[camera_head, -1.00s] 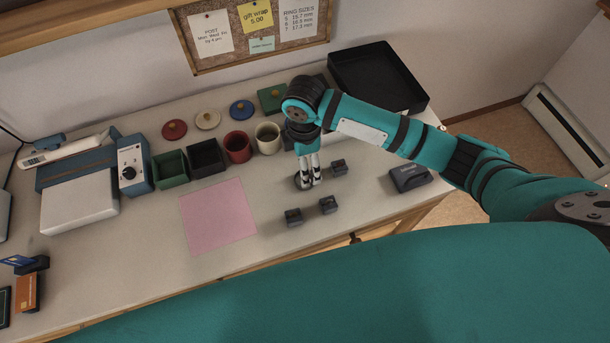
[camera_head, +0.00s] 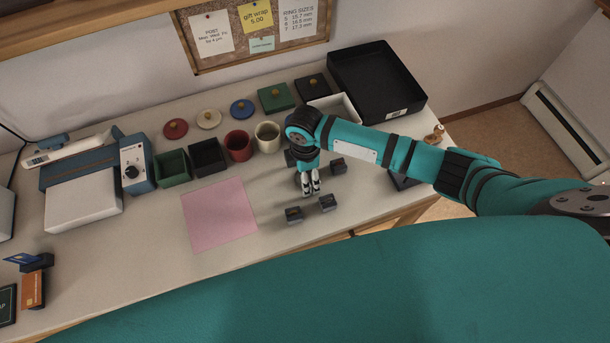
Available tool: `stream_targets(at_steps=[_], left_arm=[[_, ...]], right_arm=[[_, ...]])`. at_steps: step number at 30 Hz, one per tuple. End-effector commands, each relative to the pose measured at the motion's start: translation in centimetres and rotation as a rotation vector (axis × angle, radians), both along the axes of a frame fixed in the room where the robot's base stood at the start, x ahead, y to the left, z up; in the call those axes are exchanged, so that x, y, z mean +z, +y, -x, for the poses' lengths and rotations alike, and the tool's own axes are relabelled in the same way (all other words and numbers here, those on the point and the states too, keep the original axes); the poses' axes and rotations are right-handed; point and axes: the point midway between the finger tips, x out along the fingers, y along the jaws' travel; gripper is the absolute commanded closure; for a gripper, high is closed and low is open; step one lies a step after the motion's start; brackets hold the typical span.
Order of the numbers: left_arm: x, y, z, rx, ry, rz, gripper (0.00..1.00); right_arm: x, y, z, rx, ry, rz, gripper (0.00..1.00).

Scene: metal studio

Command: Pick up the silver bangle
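I cannot make out the silver bangle clearly in the head view. My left gripper is out of view.
A pink sheet (camera_head: 219,214) lies left of the gripper. Behind are a cream cup (camera_head: 267,137), a red cup (camera_head: 238,146), dark and green boxes, and several knobbed lids. A black tray (camera_head: 378,80) stands at the back right. My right arm partly covers a dark item (camera_head: 402,181).

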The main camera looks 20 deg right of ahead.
Motion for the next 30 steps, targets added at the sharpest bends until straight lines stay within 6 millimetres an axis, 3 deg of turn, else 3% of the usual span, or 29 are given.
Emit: stream_targets(at_steps=[1,12,20,23,30], left_arm=[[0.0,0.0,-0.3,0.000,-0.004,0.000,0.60],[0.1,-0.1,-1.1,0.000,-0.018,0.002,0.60],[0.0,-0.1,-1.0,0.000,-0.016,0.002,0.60],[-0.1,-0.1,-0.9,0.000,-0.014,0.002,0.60],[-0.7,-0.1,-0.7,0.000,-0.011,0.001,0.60]], right_arm=[[0.0,0.0,0.0,0.000,0.000,0.000,0.33],[0.1,0.0,0.0,-0.001,-0.001,0.000,0.79],[0.4,0.0,-0.1,-0.001,-0.002,0.000,0.79],[1.6,0.0,-0.2,0.000,-0.005,-0.001,0.79],[6.4,0.0,-0.2,-0.001,-0.004,-0.002,0.79]])
